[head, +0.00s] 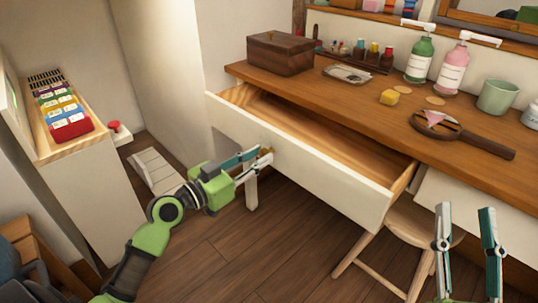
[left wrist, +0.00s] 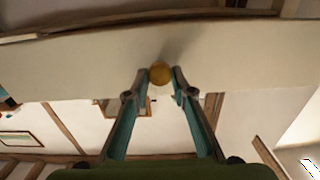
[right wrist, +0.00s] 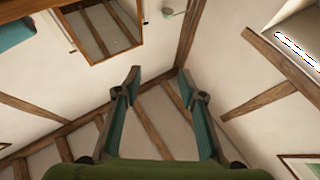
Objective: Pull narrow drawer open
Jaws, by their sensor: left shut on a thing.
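The drawer (head: 300,160) with a cream front and light wooden inside stands pulled out from under the wooden desk top. Its inside looks empty where I can see it. A round brass knob (left wrist: 160,73) sits on the front, between my left fingertips. My left gripper (head: 267,155) is shut on this knob; the fingers partly hide it in the head view. The front also fills the upper left wrist view (left wrist: 70,60). My right gripper (head: 465,210) is open and empty, in front of the desk's right part; its fingers also show in the right wrist view (right wrist: 157,80).
The desk top (head: 350,105) holds a wooden box (head: 280,52), green and pink bottles (head: 420,60), a green cup (head: 497,96) and a hand mirror (head: 465,135). A wooden stool (head: 400,240) stands below. A white cabinet (head: 85,190) is at left. Floor between is clear.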

